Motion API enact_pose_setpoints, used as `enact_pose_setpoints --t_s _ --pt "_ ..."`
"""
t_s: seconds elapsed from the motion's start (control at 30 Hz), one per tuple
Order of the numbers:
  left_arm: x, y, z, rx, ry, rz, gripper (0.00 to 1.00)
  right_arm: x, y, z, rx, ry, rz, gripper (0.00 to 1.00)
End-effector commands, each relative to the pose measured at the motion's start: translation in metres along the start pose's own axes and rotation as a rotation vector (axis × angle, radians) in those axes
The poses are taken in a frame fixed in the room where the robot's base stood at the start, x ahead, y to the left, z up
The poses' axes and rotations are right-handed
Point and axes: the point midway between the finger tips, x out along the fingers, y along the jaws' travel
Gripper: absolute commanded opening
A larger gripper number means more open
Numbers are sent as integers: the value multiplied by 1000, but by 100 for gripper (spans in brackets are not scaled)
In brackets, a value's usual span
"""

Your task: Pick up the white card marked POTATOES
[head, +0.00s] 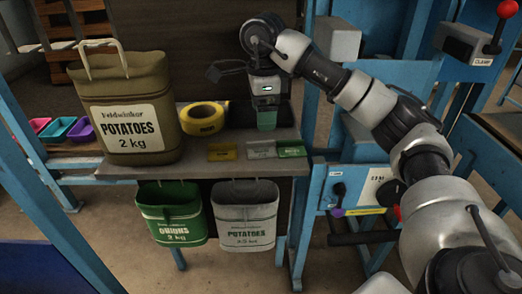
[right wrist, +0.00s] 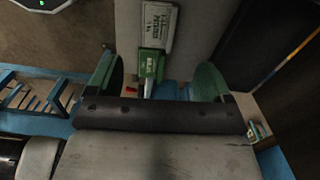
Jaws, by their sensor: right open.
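The white card (head: 261,150) lies flat on the shelf (head: 140,172) near its front edge, between a yellow card (head: 222,152) and a green card (head: 291,149). Its print is too small to read in the head view. In the right wrist view the white card (right wrist: 159,24) shows at the top, with the green card (right wrist: 151,64) below it. My right gripper (head: 267,121) points down above the shelf, behind the white card in the head view. In the wrist view its green-padded fingers (right wrist: 157,82) are apart with nothing held. My left gripper is not in view.
A brown POTATOES sack (head: 125,112) stands on the shelf's left, with a yellow tape roll (head: 201,118) right of it. A green ONIONS sack (head: 172,212) and a grey POTATOES sack (head: 245,215) hang below the front edge. Blue frame posts (head: 306,205) stand at right.

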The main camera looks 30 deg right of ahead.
Motion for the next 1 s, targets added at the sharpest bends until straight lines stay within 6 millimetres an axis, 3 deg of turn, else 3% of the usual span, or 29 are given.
enact_pose_setpoints --t_s 0.13,0.3,0.47,0.73,1.0 --pt "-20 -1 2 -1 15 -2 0 26 1 1 -3 -1 2 81" --pt "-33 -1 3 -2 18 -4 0 36 1 1 -2 -3 -1 81" --pt "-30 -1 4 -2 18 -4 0 48 2 2 -2 -1 2 81" --pt "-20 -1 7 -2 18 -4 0 86 4 4 -1 -2 1 81" --pt "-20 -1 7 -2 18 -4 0 87 3 4 -2 -3 0 78"
